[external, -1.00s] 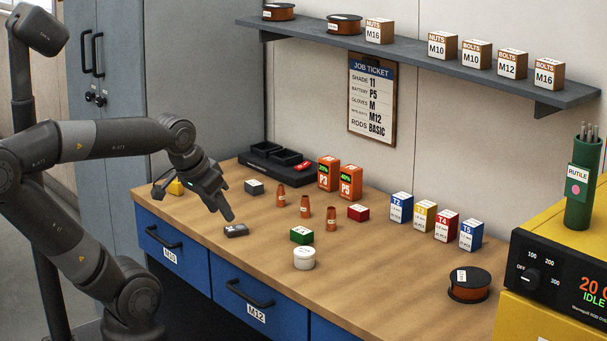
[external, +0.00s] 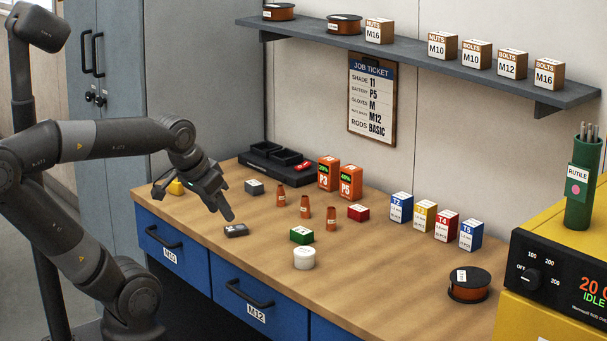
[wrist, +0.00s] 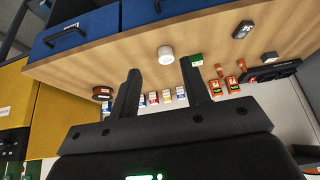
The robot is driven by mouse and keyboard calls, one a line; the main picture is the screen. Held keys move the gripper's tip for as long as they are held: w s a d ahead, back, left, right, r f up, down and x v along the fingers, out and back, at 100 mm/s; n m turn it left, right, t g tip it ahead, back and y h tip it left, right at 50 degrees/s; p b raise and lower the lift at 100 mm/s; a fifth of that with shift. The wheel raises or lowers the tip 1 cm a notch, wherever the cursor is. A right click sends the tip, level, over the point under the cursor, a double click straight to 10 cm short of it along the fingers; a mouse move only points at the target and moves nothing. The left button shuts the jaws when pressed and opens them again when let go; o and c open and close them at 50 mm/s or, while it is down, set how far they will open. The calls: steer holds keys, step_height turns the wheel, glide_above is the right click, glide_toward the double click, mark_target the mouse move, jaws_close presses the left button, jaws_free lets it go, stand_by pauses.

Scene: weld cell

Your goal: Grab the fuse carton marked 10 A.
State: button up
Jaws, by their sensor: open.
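Several small fuse-sized cartons lie on the bench: red (external: 358,212), green (external: 301,235), grey (external: 254,187), dark (external: 236,230) and a yellow one (external: 176,187) partly behind my gripper. Their markings are too small to read in the external view, so I cannot tell which is marked 10 A. In the wrist view the dark carton (wrist: 242,30) seems to read 35, and the green carton (wrist: 197,59) is beside one fingertip. My gripper (wrist: 160,67) is open and empty. In the external view my gripper (external: 225,207) hangs above the bench's left part, near the dark carton.
A white tub (external: 304,258) stands in front of the green carton. A spool (external: 469,285) and yellow welder (external: 560,250) are at right.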

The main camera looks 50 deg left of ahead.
steer(key=o, duration=0.6)
